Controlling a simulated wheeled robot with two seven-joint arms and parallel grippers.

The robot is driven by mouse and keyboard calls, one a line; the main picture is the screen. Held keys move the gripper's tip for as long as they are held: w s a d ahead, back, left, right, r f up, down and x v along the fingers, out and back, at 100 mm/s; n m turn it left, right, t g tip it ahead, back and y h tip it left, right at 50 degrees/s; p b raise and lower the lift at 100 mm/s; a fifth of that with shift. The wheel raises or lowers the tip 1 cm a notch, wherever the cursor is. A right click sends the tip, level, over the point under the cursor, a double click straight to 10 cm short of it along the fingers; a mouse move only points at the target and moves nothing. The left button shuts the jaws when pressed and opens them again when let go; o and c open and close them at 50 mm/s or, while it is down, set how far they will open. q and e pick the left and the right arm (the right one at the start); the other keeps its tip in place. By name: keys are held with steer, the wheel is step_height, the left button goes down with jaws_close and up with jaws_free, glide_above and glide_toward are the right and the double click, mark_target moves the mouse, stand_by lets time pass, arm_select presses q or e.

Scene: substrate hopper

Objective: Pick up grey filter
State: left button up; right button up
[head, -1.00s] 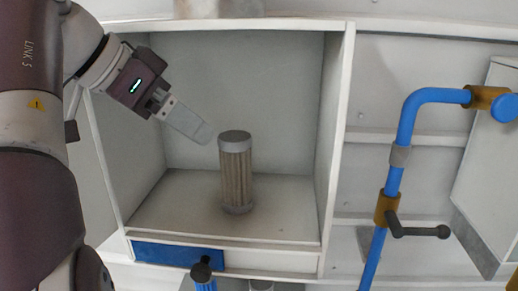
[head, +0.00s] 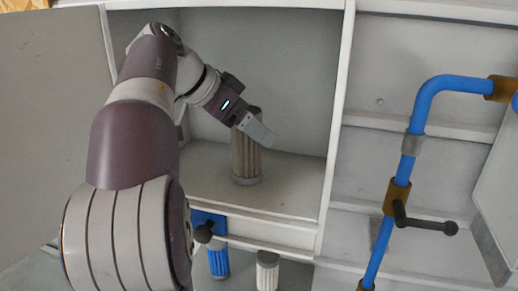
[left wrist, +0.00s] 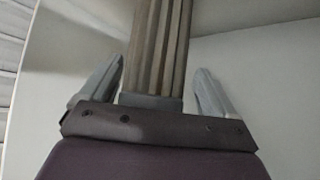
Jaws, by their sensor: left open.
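The grey filter (head: 246,160) is a pleated cylinder with grey end caps. It stands upright on the floor of the white cabinet compartment, its top partly hidden behind my gripper in the head view. My left gripper (head: 262,132) reaches in from the left at the height of the filter's upper part. In the left wrist view the pleated filter (left wrist: 160,45) lies between the two fingers of the open left gripper (left wrist: 158,92), with a visible gap on each side. My right gripper is not in view.
The white compartment (head: 290,190) has side walls close around the arm. Below it are a blue filter (head: 219,262) and a white filter (head: 267,272). A blue pipe (head: 408,165) with a black handle (head: 430,224) stands at the right.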

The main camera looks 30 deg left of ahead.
arm_select(q)
steer(key=shift+d+r, duration=0.1)
steer(key=shift+d, duration=0.7)
steer(key=c, duration=0.9)
steer(key=shift+a, duration=0.4)
steer(key=c, duration=0.3)
steer(key=shift+a, duration=0.1)
steer(key=shift+d+r, duration=0.1)
steer(key=shift+d, duration=0.1)
